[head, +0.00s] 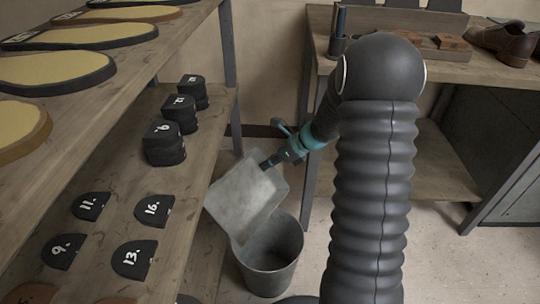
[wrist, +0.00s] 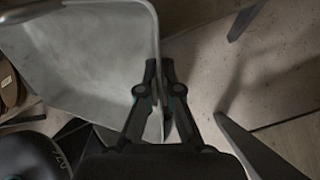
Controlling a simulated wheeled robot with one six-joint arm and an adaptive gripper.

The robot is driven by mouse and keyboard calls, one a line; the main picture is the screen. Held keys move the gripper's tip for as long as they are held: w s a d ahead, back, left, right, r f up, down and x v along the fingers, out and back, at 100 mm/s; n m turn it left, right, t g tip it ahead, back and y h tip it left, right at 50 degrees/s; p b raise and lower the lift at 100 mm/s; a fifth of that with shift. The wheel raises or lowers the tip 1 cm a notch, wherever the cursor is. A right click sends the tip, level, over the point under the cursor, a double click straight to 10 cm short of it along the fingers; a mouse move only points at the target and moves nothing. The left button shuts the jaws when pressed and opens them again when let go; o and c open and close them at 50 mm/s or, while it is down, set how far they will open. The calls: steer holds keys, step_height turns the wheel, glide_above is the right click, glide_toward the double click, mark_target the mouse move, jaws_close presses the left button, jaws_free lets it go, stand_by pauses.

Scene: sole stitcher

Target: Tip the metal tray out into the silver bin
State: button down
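The metal tray (head: 245,190) is a pale grey sheet with a raised rim. It is steeply tilted over the silver bin (head: 268,277), its lower corner at the bin's mouth; I cannot tell whether they touch. I see nothing lying on the visible face of the tray. The visible inside of the bin looks grey and bare, but its bottom is hidden. My gripper (head: 268,163) is shut on the tray's upper right edge. In the wrist view the fingers of my gripper (wrist: 160,88) pinch the rim of the tray (wrist: 85,60).
A wooden shelf (head: 98,258) with several numbered black heel pieces (head: 152,210) stands close on the left. Large soles lie on the upper shelf (head: 108,80). A workbench (head: 460,72) with brown shoes (head: 503,40) is at the back right. The floor (head: 450,265) at the lower right is clear.

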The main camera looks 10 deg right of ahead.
steer(key=shift+w+a+r+g+h+p, duration=0.2)
steer(key=shift+a+r+g+h+p, duration=0.1)
steer(key=shift+p, duration=0.7)
steer(key=shift+f+g+h+p, duration=0.25)
steer(key=shift+g+h+p, duration=0.25)
steer(key=shift+p, duration=0.45)
steer(key=shift+d+f+m+h+b, duration=0.1)
steer(key=shift+f+m+h+b, duration=0.2)
steer(key=shift+f+b, duration=0.1)
steer(key=g+h, duration=0.2)
steer(key=f+g+h, duration=0.1)
steer(key=g, duration=0.1)
steer(key=shift+s+d+f+m+h, duration=0.1)
steer(key=shift+s+d+m+h, duration=0.2)
steer(key=shift+s+m, duration=0.1)
